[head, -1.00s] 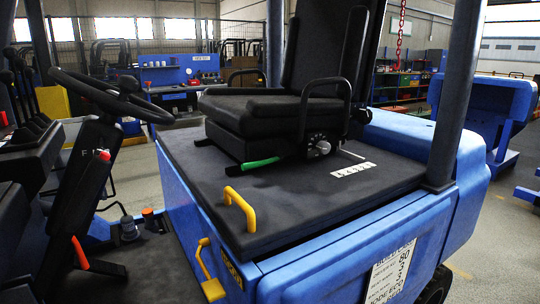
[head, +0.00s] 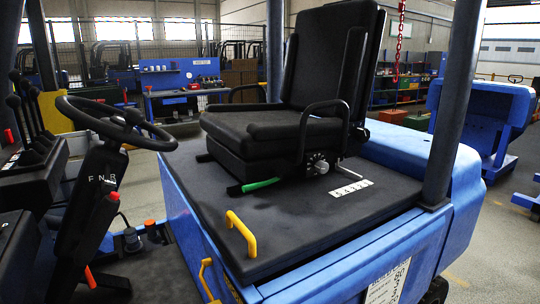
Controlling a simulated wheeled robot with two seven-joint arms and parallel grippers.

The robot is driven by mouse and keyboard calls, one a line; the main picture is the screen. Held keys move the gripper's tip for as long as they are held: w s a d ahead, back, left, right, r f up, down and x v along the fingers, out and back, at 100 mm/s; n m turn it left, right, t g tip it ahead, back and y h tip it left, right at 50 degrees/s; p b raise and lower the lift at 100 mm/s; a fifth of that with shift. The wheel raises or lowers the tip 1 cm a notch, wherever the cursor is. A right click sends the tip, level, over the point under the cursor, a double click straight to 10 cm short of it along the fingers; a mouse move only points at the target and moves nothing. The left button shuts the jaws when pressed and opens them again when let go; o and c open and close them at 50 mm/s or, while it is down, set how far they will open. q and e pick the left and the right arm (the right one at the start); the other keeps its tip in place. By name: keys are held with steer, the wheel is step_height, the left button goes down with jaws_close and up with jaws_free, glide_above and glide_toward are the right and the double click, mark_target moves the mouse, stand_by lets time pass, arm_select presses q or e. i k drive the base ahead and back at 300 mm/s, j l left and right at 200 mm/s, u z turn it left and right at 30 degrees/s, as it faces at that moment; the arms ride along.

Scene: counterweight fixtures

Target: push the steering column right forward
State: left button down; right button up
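The steering column (head: 92,205) is a dark slanted post at the left of the head view. It carries a black steering wheel (head: 117,122) on top and bears the letters F, N, R. A red-tipped lever (head: 108,204) is on its side, and an orange lever (head: 90,278) is low down near its base. The column leans up toward the seat side. Neither of my grippers shows in the head view.
A black seat (head: 275,130) with armrests stands on the dark hood (head: 300,200) of a blue forklift. A yellow handle (head: 241,233) is on the hood's front edge. A dark upright post (head: 457,100) is at right. Black levers (head: 22,105) rise at far left.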

mark_target(86, 197)
steer(key=l+u, duration=0.7)
steer(key=l, duration=0.2)
steer(key=l+u, duration=0.35)
steer(key=k+l, duration=0.05)
steer(key=l, duration=0.05)
